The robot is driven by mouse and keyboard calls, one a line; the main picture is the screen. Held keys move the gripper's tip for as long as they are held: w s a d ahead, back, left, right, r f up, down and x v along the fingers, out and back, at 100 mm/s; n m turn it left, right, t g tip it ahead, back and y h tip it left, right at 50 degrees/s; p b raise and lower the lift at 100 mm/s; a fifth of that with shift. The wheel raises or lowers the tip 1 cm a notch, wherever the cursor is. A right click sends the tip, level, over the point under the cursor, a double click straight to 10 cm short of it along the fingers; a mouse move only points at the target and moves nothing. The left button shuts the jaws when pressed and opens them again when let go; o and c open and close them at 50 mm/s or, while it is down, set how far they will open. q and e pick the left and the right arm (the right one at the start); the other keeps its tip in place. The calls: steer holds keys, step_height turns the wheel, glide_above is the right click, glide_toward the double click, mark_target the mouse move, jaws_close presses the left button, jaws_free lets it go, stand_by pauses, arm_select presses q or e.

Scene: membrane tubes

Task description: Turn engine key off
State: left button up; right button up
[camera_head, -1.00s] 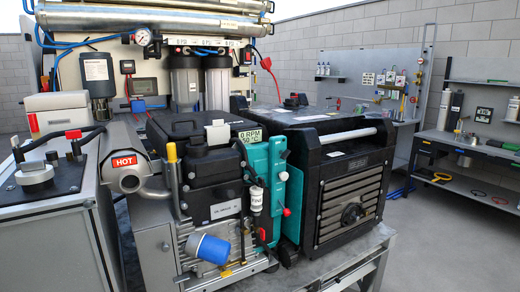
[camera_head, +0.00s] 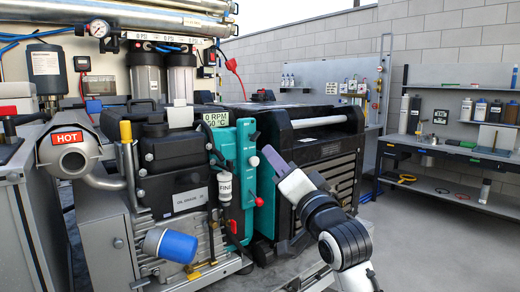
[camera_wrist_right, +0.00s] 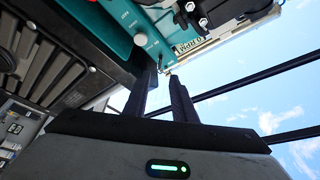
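The engine's teal control panel (camera_head: 225,165) stands upright at the centre of the head view, with a white knob (camera_head: 254,161) and a red knob (camera_head: 257,202). My right gripper (camera_head: 267,152) reaches up from the lower right, its tips close to the panel's right side. In the right wrist view the two dark fingers (camera_wrist_right: 163,85) stand apart, with a gap between them. A small metallic piece, possibly the key (camera_wrist_right: 168,71), shows just past the tips; I cannot tell whether they touch it. The key is not clear in the head view. My left gripper is out of view.
A small display (camera_head: 217,120) above the panel reads 0 RPM. A black-framed unit (camera_head: 325,145) stands close on the right of the panel, behind my right arm. A blue filter (camera_head: 172,245) and a pipe marked HOT (camera_head: 75,160) are on the left.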

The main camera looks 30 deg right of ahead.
mark_target(257, 138)
steer(key=p+x, duration=0.1)
steer(key=x, duration=0.9)
jaws_close()
